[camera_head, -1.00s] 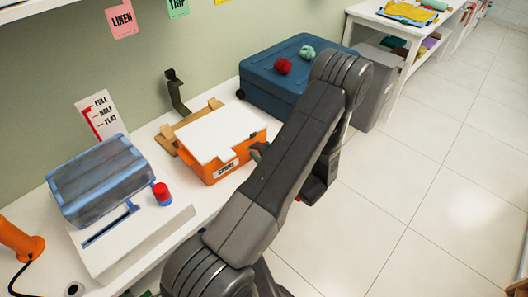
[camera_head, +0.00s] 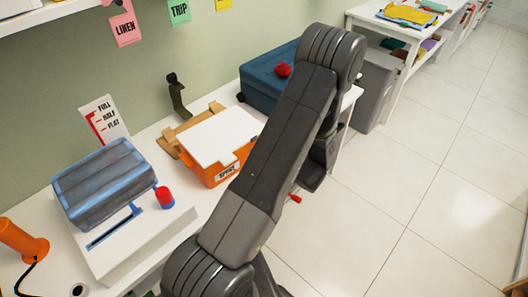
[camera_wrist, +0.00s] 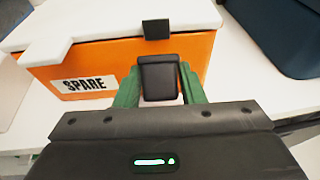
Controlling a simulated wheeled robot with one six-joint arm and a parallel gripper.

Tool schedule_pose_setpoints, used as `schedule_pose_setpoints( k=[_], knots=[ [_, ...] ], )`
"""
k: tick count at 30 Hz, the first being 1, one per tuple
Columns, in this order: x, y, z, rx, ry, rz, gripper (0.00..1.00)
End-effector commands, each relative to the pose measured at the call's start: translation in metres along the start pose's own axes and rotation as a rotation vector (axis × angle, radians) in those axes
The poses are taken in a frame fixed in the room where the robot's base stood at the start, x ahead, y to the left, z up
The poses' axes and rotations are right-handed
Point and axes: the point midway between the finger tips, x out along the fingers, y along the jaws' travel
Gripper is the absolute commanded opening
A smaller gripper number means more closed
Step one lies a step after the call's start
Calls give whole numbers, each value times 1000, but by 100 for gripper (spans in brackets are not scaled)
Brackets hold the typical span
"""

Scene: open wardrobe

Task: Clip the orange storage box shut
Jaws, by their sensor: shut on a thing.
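The orange storage box (camera_head: 205,172) stands on the white table with a white lid (camera_head: 222,134) on top. In the wrist view its orange front (camera_wrist: 190,50) bears a SPARE label (camera_wrist: 84,85). A small black catch (camera_wrist: 156,29) sits at the lid's front edge. Below it, apart from it, a black clip flap (camera_wrist: 158,72) stands out in front of the box. My gripper (camera_wrist: 160,88) has its green fingers on either side of this flap, shut on it.
A blue suitcase (camera_head: 258,82) with a red ball (camera_head: 283,70) stands behind the box. Left are a white device with a blue see-through cover (camera_head: 105,185) and a red knob (camera_head: 164,196). A dark upright bracket (camera_head: 177,95) stands behind. The floor at right is clear.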

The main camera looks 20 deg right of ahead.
Motion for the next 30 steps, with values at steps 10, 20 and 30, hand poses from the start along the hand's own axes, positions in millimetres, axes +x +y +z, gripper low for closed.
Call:
schedule_pose_setpoints(
  k=[10, 20, 30],
  knots=[
    [4, 1, 24, -6, 327, 3, 13],
    [9, 0, 31, -2, 544, 2, 13],
    [13, 0, 31, 0, 654, 1, 13]
  ],
)
